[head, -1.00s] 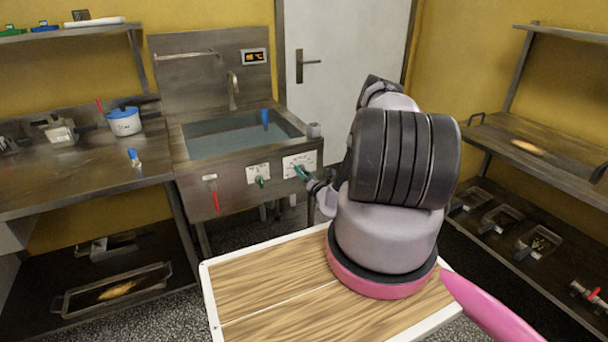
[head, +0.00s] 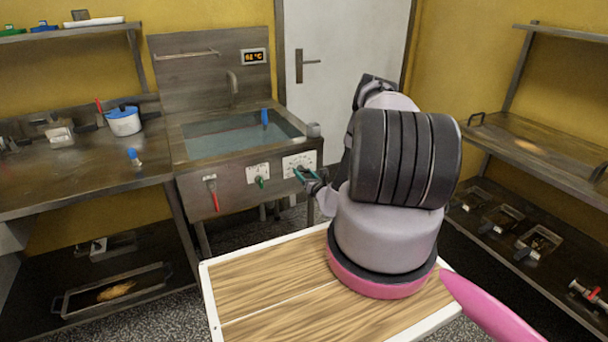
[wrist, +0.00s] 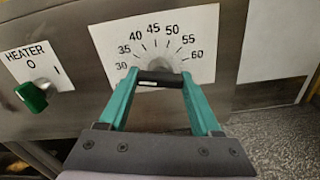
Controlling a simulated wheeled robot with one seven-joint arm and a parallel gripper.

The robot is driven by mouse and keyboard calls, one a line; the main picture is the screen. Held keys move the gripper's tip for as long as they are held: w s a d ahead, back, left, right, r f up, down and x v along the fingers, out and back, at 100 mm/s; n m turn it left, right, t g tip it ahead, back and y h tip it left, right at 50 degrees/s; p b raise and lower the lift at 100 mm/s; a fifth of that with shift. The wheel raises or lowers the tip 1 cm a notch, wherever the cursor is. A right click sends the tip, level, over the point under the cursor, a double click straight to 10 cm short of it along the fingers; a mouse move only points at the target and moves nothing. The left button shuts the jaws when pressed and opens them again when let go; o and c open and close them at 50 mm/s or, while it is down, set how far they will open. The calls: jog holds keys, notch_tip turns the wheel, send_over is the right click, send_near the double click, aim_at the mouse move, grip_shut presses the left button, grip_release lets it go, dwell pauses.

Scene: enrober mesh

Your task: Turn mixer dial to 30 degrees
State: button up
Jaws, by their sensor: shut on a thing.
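The mixer dial (wrist: 160,78) shows in the wrist view as a dark bar on a grey base, in front of a white scale plate (wrist: 152,28) marked 30 to 60. The teal fingers of my gripper (wrist: 160,84) are shut on the dial, one at each end of the bar. The bar lies nearly level across the picture. I cannot tell which mark the dial's pointer is at. In the head view my gripper (head: 307,174) is at the right white plate (head: 299,160) on the sink front, and the dial is mostly hidden there.
A green heater knob (wrist: 33,96) on a plate marked 0 and I is left of the dial. A red-handled lever (head: 214,196) hangs further left. The sink (head: 232,138) holds water, with a blue-handled thing (head: 265,118) in it. A display (head: 254,56) appears to read 61 °C.

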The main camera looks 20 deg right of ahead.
jog(key=shift+s+f, duration=0.1)
jog(key=o, duration=1.4)
jog(key=s, duration=1)
jog(key=shift+s+d, duration=0.2)
jog(key=shift+s, duration=0.2)
